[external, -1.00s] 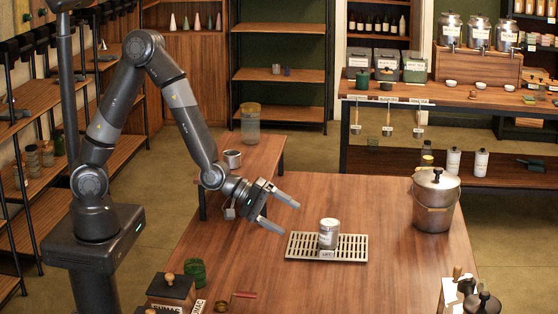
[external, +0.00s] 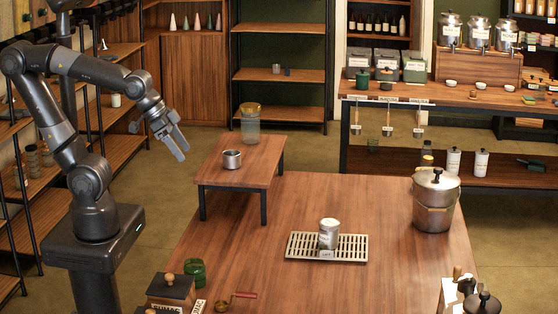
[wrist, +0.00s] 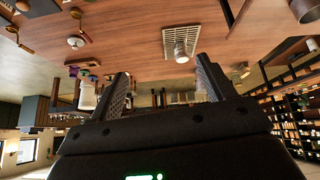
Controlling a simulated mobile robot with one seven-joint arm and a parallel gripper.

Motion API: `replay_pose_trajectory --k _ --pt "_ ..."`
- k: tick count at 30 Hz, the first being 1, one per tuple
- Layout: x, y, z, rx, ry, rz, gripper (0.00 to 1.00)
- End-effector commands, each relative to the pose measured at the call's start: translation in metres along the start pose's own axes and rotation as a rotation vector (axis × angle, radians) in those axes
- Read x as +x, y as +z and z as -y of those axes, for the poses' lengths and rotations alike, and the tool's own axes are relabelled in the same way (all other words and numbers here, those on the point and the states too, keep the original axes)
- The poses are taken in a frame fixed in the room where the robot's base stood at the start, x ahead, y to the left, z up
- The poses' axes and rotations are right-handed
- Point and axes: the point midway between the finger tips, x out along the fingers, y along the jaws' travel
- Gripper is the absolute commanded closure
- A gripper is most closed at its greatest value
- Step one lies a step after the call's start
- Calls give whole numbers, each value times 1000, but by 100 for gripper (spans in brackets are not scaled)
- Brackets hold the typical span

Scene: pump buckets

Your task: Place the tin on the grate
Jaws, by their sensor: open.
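The tin (external: 329,234), a small whitish can with a label, stands upright on the metal grate (external: 298,247) in the middle of the wooden table. In the wrist view the tin (wrist: 180,52) also shows on the slatted grate (wrist: 168,40). My gripper (external: 180,146) is open and empty, raised in the air at the left, well away from the tin and above floor level beside the small side table. Its two spread fingers (wrist: 160,88) show in the wrist view with nothing held between them.
A lidded metal bucket (external: 435,205) stands on the table's right side. A metal cup (external: 232,159) and a glass jar (external: 250,128) are on the small side table. A box, green jar (external: 195,272) and scoop crowd the front left. The table between is clear.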

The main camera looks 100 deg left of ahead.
Motion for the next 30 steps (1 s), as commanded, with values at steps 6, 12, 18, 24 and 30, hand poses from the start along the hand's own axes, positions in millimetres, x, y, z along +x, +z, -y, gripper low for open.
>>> replay_pose_trajectory --k 6,12,18,24,30 --pt "-32 36 12 120 15 62 25" --pt "-37 44 15 146 20 78 25" --pt "-36 43 15 145 20 77 25" --pt "-36 43 15 144 19 77 25" --pt "-36 43 15 144 19 77 25"
